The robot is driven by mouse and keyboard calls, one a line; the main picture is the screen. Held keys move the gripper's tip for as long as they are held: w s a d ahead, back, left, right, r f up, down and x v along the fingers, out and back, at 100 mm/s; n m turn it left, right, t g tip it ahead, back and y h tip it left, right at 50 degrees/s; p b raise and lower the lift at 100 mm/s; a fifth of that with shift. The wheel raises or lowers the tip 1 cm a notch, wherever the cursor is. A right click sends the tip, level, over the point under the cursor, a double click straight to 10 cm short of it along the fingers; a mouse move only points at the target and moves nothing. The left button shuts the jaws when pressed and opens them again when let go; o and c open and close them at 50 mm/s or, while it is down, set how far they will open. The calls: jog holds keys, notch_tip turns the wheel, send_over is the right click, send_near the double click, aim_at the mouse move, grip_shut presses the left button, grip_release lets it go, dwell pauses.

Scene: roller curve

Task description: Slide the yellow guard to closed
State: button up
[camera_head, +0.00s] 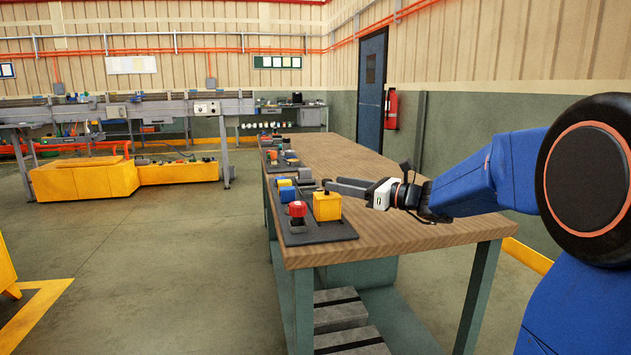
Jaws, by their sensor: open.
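The yellow guard (327,207) is a small boxy block with a small knob on top. It stands on a dark panel (321,234) at the left edge of the wooden bench. A red mushroom-shaped knob (298,209) stands uncovered just left of the guard, on the same panel. My gripper (332,184) reaches in from the right, behind and above the guard in the picture. Its dark fingers point left and are open, with nothing seen between them. Whether a fingertip touches the guard or the parts behind it cannot be told.
Blue (288,194) and grey cylindrical parts stand behind the red knob. More small parts on dark panels line the bench's left edge farther back. The bench top (400,220) is otherwise clear. A blue door (371,90) and a fire extinguisher (391,110) are behind.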

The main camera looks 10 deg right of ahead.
jog(key=x, duration=0.8)
jog(key=shift+w+a, duration=0.2)
jog(key=shift+c, duration=0.7)
grip_shut()
